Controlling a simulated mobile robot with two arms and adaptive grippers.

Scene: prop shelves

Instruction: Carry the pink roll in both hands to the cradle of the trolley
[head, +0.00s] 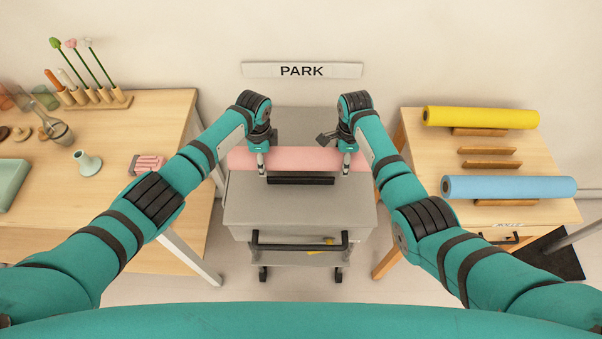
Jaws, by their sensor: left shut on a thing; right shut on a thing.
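The pink roll (303,159) lies level across the grey trolley (300,205) in the middle of the head view. My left gripper (262,170) is shut on the roll near its left end. My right gripper (346,168) is shut on it near its right end. A dark bar, which looks like the cradle (300,180), shows just in front of and below the roll. I cannot tell whether the roll touches it or hangs a little above. The fingertips are partly hidden by the roll and the wrists.
A PARK sign (302,70) is on the wall behind the trolley. The right table (550,160) carries a yellow roll (480,117) and a blue roll (510,187) on wooden supports. The left table (110,225) holds a vase (87,163), a flower rack (95,103) and small items.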

